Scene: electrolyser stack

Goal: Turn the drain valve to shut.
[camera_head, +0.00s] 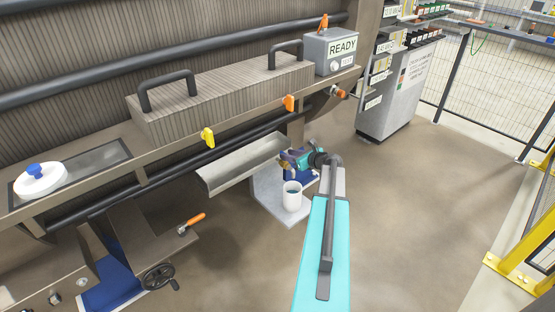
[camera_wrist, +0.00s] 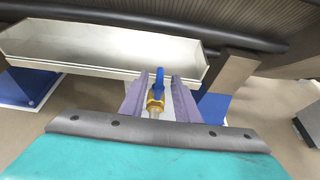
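The drain valve has a brass body (camera_wrist: 155,104) and a blue lever handle (camera_wrist: 158,82), seen in the wrist view. The lever stands roughly in line with the brass body as seen from my wrist. My gripper (camera_wrist: 160,88) is open, with one grey-purple finger on each side of the valve. A gap shows between the lever and each finger. In the head view my gripper (camera_head: 291,160) is at the right end of a metal trough, and the valve is mostly hidden there.
A white cup (camera_head: 292,196) stands on a pale plate below my gripper. The open metal trough (camera_head: 245,164) lies to the left. Open floor lies to the right.

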